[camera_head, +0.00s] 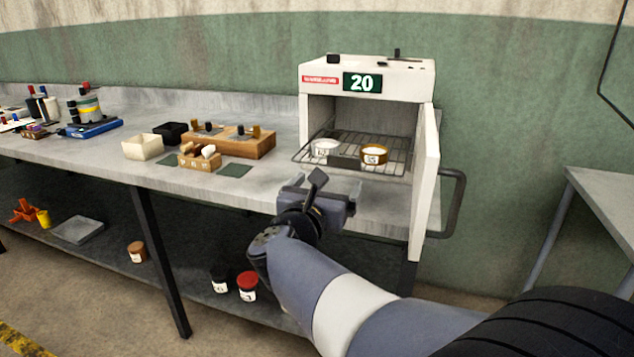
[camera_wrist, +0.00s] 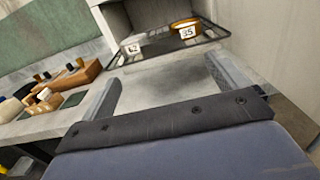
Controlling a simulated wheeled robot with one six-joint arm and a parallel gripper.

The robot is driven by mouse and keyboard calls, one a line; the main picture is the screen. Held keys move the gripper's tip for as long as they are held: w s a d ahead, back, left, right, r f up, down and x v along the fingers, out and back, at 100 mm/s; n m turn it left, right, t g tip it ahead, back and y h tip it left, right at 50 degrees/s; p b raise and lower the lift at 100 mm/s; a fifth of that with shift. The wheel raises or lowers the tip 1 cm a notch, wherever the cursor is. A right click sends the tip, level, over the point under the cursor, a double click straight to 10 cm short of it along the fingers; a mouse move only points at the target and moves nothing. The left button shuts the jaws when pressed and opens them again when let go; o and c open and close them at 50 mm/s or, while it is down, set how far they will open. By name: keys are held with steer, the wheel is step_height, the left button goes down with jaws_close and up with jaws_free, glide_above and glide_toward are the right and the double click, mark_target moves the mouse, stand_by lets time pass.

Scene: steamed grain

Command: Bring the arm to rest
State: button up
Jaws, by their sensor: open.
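My gripper (camera_head: 318,190) is in front of the open oven, just short of its wire rack, at the bench's front edge. In the wrist view my gripper (camera_wrist: 165,90) has its two fingers wide apart with nothing between them. The white oven (camera_head: 368,75) shows a green display reading 20, and its door (camera_head: 425,185) stands open at the right. On the wire rack (camera_head: 300,157) stand a whitish cup (camera_head: 325,147) and a brown-rimmed cup (camera_head: 374,155) with white contents. The wrist view shows labels 62 on the whitish cup (camera_wrist: 132,46) and 35 on the brown-rimmed cup (camera_wrist: 187,29).
On the bench (camera_head: 110,160) to the left are a wooden block (camera_head: 235,143), a cream box (camera_head: 142,147) and a black box (camera_head: 170,132). Jars, including a red-lidded one (camera_head: 247,287), stand on the lower shelf. Another table (camera_head: 600,190) is at the right.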

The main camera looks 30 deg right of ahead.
mark_target(343, 160)
steer(key=x, duration=1.1)
steer(key=shift+w+d, duration=0.25)
steer(key=shift+d, duration=0.05)
steer(key=shift+a, duration=0.15)
